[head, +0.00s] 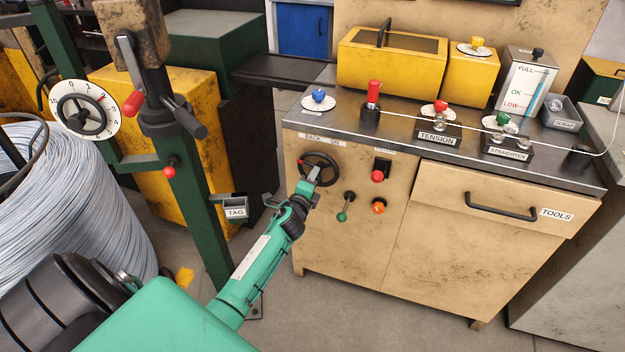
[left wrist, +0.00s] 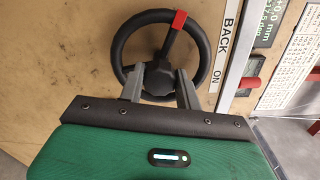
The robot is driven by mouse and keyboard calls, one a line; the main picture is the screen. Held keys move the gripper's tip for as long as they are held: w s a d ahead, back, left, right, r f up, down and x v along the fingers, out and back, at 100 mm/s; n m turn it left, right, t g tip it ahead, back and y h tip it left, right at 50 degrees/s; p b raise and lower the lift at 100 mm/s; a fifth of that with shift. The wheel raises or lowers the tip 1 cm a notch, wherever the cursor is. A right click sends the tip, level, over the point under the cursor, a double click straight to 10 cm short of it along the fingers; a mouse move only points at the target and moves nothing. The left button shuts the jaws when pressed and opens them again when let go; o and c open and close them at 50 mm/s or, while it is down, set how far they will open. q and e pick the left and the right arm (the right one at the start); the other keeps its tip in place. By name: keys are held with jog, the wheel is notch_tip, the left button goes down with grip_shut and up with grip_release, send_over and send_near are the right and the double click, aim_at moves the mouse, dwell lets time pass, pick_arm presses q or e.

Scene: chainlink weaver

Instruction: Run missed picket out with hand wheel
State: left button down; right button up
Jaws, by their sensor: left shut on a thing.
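The black hand wheel (head: 318,154) is on the front of the tan cabinet, below a label reading BACK and ON. It has one red-marked spoke, which points up and to the right in the left wrist view (left wrist: 172,35). My left gripper (head: 314,175) reaches the wheel from below and is shut on it. In the left wrist view, its two grey fingers (left wrist: 159,80) sit on either side of the dark hub. I cannot make out a missed picket in either view. My right gripper is not in view.
Right of the wheel are a black switch with a red button (head: 379,172), a green-knobbed lever (head: 346,207) and an orange knob (head: 379,206). The TOOLS drawer (head: 450,190) is shut. A green post (head: 205,220) with a TAG tray (head: 236,210) stands left of my arm.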

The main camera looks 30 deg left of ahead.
pick_arm(q)
jog(key=shift+f+n, duration=0.1)
jog(key=shift+n, duration=2.5)
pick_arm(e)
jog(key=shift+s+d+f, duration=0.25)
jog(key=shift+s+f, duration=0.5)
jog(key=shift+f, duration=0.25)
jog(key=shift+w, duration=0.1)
pick_arm(q)
jog(key=c, duration=1)
grip_release()
jog(key=shift+o, duration=0.2)
